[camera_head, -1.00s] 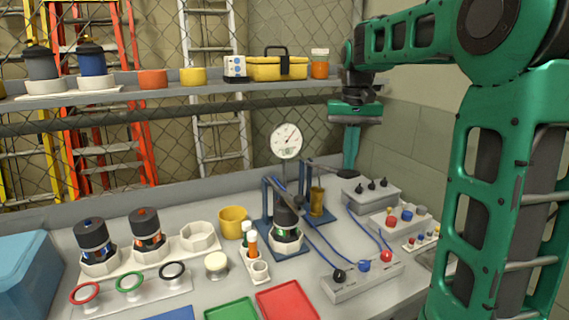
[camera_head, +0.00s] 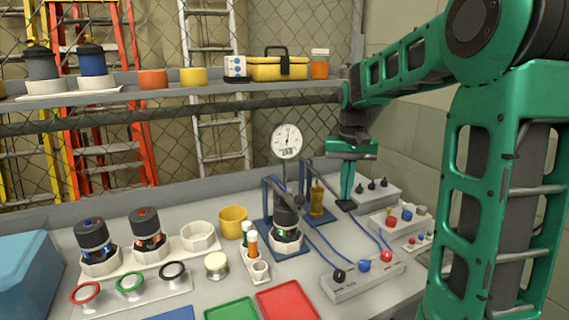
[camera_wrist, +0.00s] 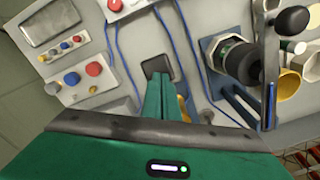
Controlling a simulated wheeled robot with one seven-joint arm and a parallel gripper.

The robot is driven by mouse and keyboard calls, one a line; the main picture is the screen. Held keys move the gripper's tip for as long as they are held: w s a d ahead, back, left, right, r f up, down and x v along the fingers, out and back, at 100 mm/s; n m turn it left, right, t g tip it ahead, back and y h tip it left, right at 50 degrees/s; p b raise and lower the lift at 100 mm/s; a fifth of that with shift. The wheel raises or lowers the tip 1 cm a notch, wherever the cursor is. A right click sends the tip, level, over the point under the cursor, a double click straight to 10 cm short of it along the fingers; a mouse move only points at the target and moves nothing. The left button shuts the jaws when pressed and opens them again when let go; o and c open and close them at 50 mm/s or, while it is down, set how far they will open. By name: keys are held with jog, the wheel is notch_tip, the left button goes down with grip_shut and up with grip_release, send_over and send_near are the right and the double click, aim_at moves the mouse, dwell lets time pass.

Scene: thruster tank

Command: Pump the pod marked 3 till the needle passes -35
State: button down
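The dial gauge (camera_head: 287,138) stands behind the pump rig, its needle pointing nearly straight up; the scale numbers are too small to read. A black pod with a green band (camera_head: 286,222) sits upright in a pale cradle on the blue-framed rig; it also shows in the wrist view (camera_wrist: 238,60). Its number is not readable. The brass pump cylinder (camera_head: 317,201) stands right of it. My gripper (camera_head: 345,204) points down, right of the cylinder, its green fingers together. In the wrist view a dark square (camera_wrist: 158,68) shows at the fingertips. Contact with the pump lever is unclear.
A yellow cup (camera_head: 233,222) and a control box (camera_head: 362,276) with blue hoses are near the rig. A grey knob box (camera_head: 371,193) is close right of my gripper.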

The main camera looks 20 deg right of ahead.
jog(key=shift+f, duration=0.9)
notch_tip(320, 180, up, 13)
dwell(0.4)
jog(key=shift+f, duration=6.55)
notch_tip(320, 180, up, 13)
jog(key=shift+r, duration=0.1)
